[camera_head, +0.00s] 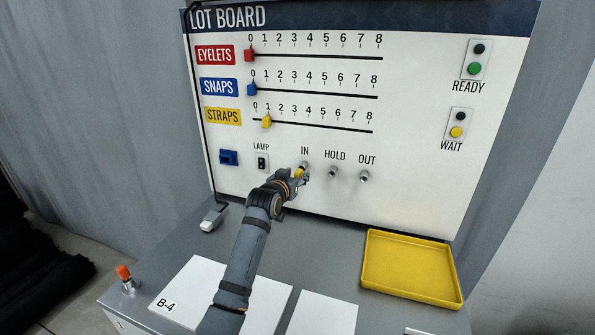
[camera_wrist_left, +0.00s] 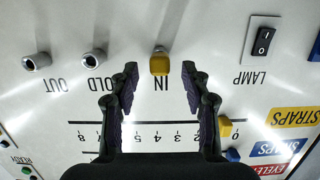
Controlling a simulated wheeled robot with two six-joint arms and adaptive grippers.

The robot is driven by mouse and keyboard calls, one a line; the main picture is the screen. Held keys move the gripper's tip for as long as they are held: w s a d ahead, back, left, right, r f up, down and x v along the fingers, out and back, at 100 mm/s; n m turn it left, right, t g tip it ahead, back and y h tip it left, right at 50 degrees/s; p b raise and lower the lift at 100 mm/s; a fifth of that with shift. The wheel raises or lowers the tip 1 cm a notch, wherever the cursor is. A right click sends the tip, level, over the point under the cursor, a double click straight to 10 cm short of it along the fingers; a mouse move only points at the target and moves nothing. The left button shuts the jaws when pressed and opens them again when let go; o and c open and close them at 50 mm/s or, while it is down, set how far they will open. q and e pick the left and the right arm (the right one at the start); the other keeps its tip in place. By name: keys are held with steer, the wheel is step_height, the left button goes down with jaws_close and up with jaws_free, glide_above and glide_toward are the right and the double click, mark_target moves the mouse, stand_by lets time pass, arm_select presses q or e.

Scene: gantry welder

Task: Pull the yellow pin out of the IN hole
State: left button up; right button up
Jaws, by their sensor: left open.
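The yellow pin (camera_head: 299,172) sits in the IN hole on the white lot board; the hole's metal rim shows just above it. In the left wrist view the pin (camera_wrist_left: 160,65) sticks out toward the camera, near the line between my fingertips. My left gripper (camera_head: 301,182) is at the board by the IN label, overlapping the pin in the head view. In the left wrist view the gripper (camera_wrist_left: 160,72) is open, with a finger on each side of the pin and visible gaps. My right gripper is not in view.
The HOLD socket (camera_head: 333,172) and OUT socket (camera_head: 364,176) are empty, right of IN. The lamp switch (camera_head: 262,162) is to the left. A yellow tray (camera_head: 411,296) lies on the grey bench at right. White sheets (camera_head: 322,315) lie in front.

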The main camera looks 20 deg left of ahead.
arm_select(q)
steer(key=shift+w+f, duration=0.25)
steer(key=shift+w, duration=1.05)
jaws_close()
steer(key=shift+s+p, duration=0.95)
steer(key=shift+p, duration=0.05)
steer(key=shift+s+a+p, duration=0.1)
steer(key=shift+s+p, duration=1.35)
steer(key=shift+s, duration=0.6)
